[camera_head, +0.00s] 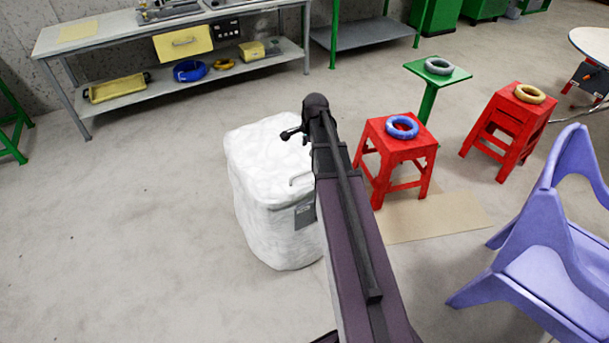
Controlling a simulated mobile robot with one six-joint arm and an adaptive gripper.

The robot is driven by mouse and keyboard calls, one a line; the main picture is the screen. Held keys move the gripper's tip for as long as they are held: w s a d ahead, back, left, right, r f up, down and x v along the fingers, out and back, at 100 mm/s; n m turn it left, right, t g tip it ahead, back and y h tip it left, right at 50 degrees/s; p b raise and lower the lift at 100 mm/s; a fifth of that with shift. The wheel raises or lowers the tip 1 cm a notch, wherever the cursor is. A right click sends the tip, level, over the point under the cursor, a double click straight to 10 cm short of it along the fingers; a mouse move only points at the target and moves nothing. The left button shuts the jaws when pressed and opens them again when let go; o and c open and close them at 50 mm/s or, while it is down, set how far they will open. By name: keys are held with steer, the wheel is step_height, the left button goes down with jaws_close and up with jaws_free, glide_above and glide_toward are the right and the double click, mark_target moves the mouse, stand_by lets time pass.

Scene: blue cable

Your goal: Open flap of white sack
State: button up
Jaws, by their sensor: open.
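The white sack (262,190) stands upright on the floor in the middle, a bulky block with a rumpled surface. Its top (265,140) looks closed, and I cannot make out a separate flap edge. A small pale loop (300,179) and a grey label (305,213) show on its right side. My arm crosses in front of the sack's right part and hides it. My gripper (289,134) is small and dark at the arm's far end, open, over the right part of the sack's top. I cannot tell whether it touches the sack.
A red stool (397,158) with a blue cable coil (402,127) stands right of my arm. Another red stool (507,130), a green stand (437,75) and a purple chair (545,250) are further right. A workbench (110,35) stands behind. The floor at left is clear.

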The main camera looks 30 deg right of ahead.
mark_target(304, 172)
steer(key=shift+f, duration=0.15)
stand_by(0.3)
steer(key=w+f+b, duration=0.1)
steer(key=f+b, duration=0.8)
steer(key=w+f+b, duration=0.1)
steer(key=f+b, duration=0.3)
steer(key=shift+w+f, duration=0.15)
steer(key=shift+w, duration=0.2)
stand_by(0.4)
stand_by(0.3)
jaws_close()
